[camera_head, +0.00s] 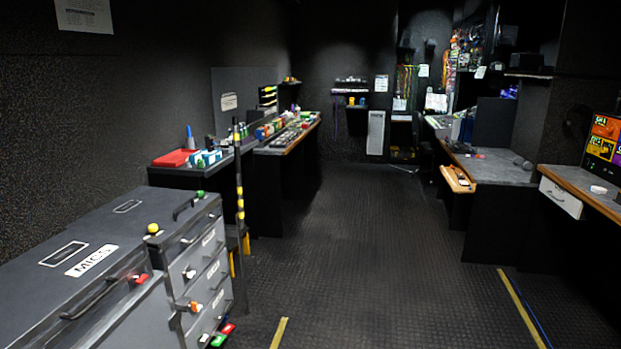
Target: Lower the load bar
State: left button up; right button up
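A thin dark upright pole with yellow bands (240,203), which looks like the load bar, stands just right of the grey drawer case at the left. Its top rises above the case and the counter behind it. Its lower end is dark against the floor and hard to make out. Neither of my grippers shows in the head view.
The grey case labelled MICS (127,206) and the drawer case (206,262) fill the lower left. Counters line the left (292,137) and right (505,168) walls. The dark floor (370,240) between is clear, with yellow tape strips (520,308) near the front.

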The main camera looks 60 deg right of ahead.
aim_at(237, 151)
jog(key=i+l+z, duration=0.15)
jog(key=l+z, duration=0.15)
jog(key=z, duration=0.15)
jog(key=i+l+z, duration=0.15)
jog(key=z, duration=0.25)
jog(key=i+l+z, duration=0.2)
jog(key=z, duration=0.25)
jog(key=i+l, duration=0.4)
jog(key=i, duration=0.15)
jog(key=i+l+z, duration=0.1)
jog(key=i+l, duration=0.7)
jog(key=i, duration=0.3)
